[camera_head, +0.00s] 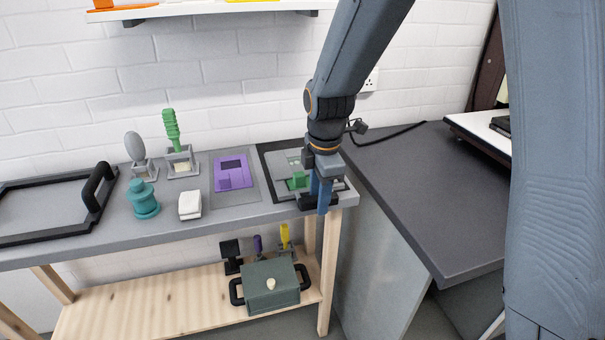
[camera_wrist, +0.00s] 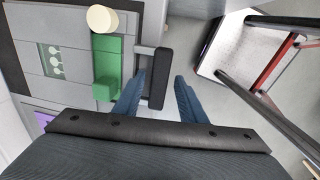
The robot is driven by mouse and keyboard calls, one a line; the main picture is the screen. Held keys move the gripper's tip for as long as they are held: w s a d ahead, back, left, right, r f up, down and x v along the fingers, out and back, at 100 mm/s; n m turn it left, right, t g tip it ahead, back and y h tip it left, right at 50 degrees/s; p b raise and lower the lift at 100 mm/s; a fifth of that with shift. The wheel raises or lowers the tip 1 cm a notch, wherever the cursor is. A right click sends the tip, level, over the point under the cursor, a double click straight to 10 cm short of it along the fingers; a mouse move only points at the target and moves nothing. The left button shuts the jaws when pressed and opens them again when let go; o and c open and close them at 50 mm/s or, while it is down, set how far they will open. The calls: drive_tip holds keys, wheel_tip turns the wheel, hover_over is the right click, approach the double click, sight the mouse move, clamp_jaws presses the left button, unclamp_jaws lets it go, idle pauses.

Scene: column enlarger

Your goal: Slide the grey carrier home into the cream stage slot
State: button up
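A flat grey piece (camera_wrist: 75,62), which looks like the carrier, shows at the left of the wrist view. It has a pale window with small white shapes, a green block (camera_wrist: 107,68) on top and a dark bar handle (camera_wrist: 162,65) on its right side. My gripper (camera_wrist: 158,88) is open, with one blue finger on each side of the handle's near end; I cannot tell whether they touch it. In the head view my gripper (camera_head: 320,197) points down at the bench's right end, partly hiding the grey piece (camera_head: 283,168). I cannot make out a cream slot; a cream round knob (camera_wrist: 102,18) stands beside the green block.
A purple plate (camera_head: 233,172) lies on a grey mat to the left. A dark counter (camera_head: 430,190) is at the right, mostly clear in front.

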drive_tip(key=shift+p, duration=0.35)
idle(0.4)
drive_tip(key=shift+c, duration=0.3)
clamp_jaws()
drive_tip(key=shift+w+r, duration=0.1)
idle(1.0)
drive_tip(key=shift+r+g+p, duration=0.3)
drive_tip(key=shift+g+p, duration=0.1)
drive_tip(key=shift+p, duration=0.65)
idle(0.5)
drive_tip(key=shift+r, duration=0.1)
drive_tip(key=shift+r+p, duration=0.3)
drive_tip(key=shift+p, duration=0.2)
idle(0.8)
